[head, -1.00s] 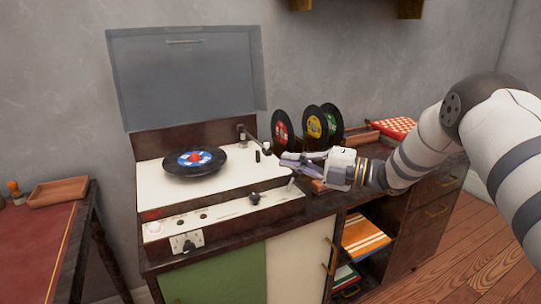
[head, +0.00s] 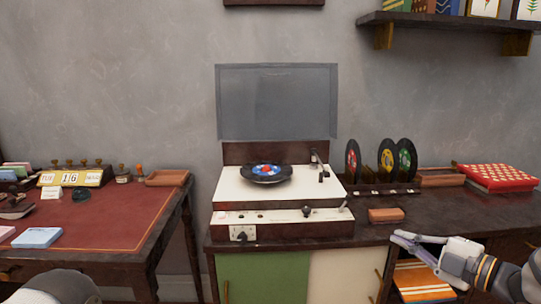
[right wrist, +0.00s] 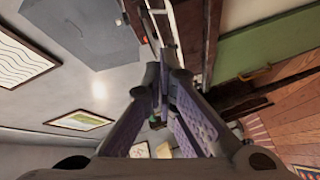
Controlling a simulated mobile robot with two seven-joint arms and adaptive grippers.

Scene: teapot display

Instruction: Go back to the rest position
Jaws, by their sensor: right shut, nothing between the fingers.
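My right gripper (head: 408,243) is at the lower right of the head view, in front of the sideboard's front edge. Its fingers are shut with nothing between them, and they also show in the right wrist view (right wrist: 161,75). Part of my left arm shows at the bottom left of the head view, but its gripper is out of view. The record player (head: 230,188) stands on the sideboard with its grey lid (head: 277,102) raised. A black record (head: 283,176) with a blue, white and red label lies on it.
The sideboard (head: 440,208) carries several upright records (head: 387,160), a small brown box (head: 386,215) and a red patterned box (head: 497,177). A red-topped desk (head: 110,222) stands at the left with a date display (head: 70,178). A shelf (head: 450,20) hangs at the upper right.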

